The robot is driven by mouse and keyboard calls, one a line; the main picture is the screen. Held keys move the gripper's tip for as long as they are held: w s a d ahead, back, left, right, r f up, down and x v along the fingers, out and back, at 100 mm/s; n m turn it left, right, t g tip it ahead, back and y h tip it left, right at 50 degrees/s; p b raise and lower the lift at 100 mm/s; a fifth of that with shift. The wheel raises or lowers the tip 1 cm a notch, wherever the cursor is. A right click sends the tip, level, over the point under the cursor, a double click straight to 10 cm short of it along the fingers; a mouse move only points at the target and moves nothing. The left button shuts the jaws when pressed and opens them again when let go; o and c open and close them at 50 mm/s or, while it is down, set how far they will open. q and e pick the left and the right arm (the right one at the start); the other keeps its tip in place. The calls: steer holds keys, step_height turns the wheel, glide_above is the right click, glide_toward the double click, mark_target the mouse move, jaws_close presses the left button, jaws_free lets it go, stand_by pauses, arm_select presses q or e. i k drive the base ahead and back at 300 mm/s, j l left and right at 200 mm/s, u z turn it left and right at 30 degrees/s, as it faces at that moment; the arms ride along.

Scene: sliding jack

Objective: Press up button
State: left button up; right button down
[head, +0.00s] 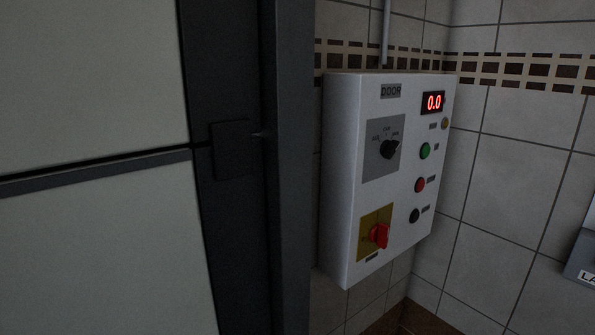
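A white control box (348,215) labelled DOOR hangs on the tiled wall, right of centre in the head view. Its right column holds a red display (433,103) reading 0.0, a small yellowish part (445,123), a green button (425,151), a red button (420,185) and a black button (414,216). The small labels beside them are too blurred to read, so I cannot tell which is the up button. A black selector knob (389,149) sits on a grey plate, and a red rotary switch (378,236) sits on a yellow plate. Neither gripper shows.
A large pale door panel (90,90) with a dark frame (290,180) fills the left side, close to the box's left side. A conduit (386,35) rises from the box. A grey box (583,250) is cut off at the right edge. Tiled wall lies between.

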mark_target(426, 150)
steer(key=i+l, duration=0.2)
steer(key=l, duration=0.2)
steer(key=i+l+u, duration=0.1)
steer(key=l, duration=0.25)
steer(key=i+l, duration=0.5)
steer(key=l, duration=0.3)
steer(key=u, duration=0.05)
